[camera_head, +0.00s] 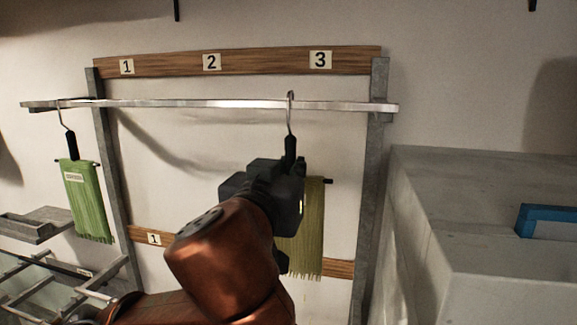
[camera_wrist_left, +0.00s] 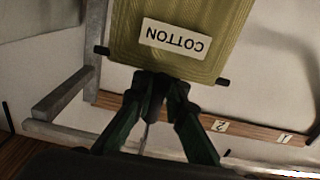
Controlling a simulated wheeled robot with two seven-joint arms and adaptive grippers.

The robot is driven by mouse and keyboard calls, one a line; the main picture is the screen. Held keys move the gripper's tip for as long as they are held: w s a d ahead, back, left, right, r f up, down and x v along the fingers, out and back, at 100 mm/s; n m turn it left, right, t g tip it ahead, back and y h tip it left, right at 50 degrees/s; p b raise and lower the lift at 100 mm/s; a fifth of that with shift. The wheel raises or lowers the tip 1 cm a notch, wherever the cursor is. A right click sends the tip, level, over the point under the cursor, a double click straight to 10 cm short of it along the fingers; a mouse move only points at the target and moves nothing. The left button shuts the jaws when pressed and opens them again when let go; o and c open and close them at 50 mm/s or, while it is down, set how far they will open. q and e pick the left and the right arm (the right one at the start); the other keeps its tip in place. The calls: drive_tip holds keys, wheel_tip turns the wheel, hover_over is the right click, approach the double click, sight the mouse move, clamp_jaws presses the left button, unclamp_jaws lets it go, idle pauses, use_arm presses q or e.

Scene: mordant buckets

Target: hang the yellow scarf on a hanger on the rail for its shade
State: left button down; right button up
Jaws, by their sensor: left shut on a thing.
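The yellow scarf (camera_head: 313,230) looks olive-yellow and fringed, and hangs from a hanger (camera_head: 290,122) with a dark neck and crossbar. The hanger's hook top is at the metal rail (camera_head: 225,104), below the number 3 and a little to its left. I cannot tell whether the rail bears its weight. My left gripper (camera_head: 287,174) is shut on the hanger's dark neck and hides part of the scarf. In the left wrist view the fingers (camera_wrist_left: 160,88) close at the crossbar, and the scarf (camera_wrist_left: 175,60) shows a COTTON label, upside down. My right gripper is not in view.
A green scarf (camera_head: 86,208) hangs from another hanger (camera_head: 69,142) at the rail's left end. A wooden board (camera_head: 265,62) bears numbers 1, 2 and 3. A large grey block (camera_head: 480,190) with a blue-edged object (camera_head: 540,220) stands right. Metal racks (camera_head: 40,290) stand lower left.

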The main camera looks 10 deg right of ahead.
use_arm(q)
drive_tip(key=shift+f, duration=0.25)
drive_tip(key=c, duration=1.9)
unclamp_jaws()
